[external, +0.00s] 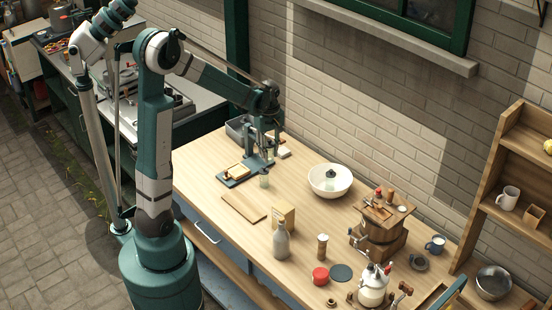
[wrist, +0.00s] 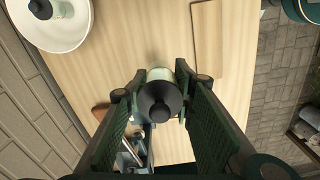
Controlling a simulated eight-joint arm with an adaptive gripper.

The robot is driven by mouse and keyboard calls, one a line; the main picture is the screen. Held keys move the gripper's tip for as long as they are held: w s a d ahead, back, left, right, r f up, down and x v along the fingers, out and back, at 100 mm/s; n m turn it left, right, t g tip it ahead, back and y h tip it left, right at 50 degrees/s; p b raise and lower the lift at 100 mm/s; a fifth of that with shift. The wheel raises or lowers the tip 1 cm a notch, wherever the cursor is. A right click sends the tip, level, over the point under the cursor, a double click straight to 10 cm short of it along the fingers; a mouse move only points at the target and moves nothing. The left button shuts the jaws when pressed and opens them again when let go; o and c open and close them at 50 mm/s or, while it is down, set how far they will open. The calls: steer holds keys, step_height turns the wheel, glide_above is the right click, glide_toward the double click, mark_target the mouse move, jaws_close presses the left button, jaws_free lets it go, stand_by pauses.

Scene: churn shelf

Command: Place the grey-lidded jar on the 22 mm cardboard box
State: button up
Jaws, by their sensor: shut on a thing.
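My gripper (wrist: 160,98) is shut on a small pale jar with a dark grey lid (wrist: 160,103); the lid faces the wrist camera between the two fingers. In the external view, the jar (external: 264,180) shows below my gripper (external: 264,165), over the wooden table; I cannot tell whether its base touches the table. A thin flat tan slab (external: 243,207) lies toward the front edge and also shows in the wrist view (wrist: 207,45). I cannot tell by sight which is the 22 mm cardboard box.
A white bowl (external: 344,185) to the right holds another dark-lidded jar (external: 331,174). A blue board with bread (external: 236,173) and a grey bin (external: 238,127) are at the left. A wooden grinder (external: 380,237) stands farther right.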

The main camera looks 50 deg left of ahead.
steer(key=s+d+r, duration=0.2)
steer(key=s+d, duration=0.2)
steer(key=d, duration=0.6)
step_height(320, 180, up, 2)
steer(key=m+p, duration=0.2)
glide_above(284, 207)
steer(key=shift+a, duration=0.1)
steer(key=shift+f, duration=2.9)
steer(key=shift+f, duration=0.1)
steer(key=shift+f, duration=1.95)
steer(key=shift+f+b, duration=0.15)
steer(key=shift+b, duration=0.15)
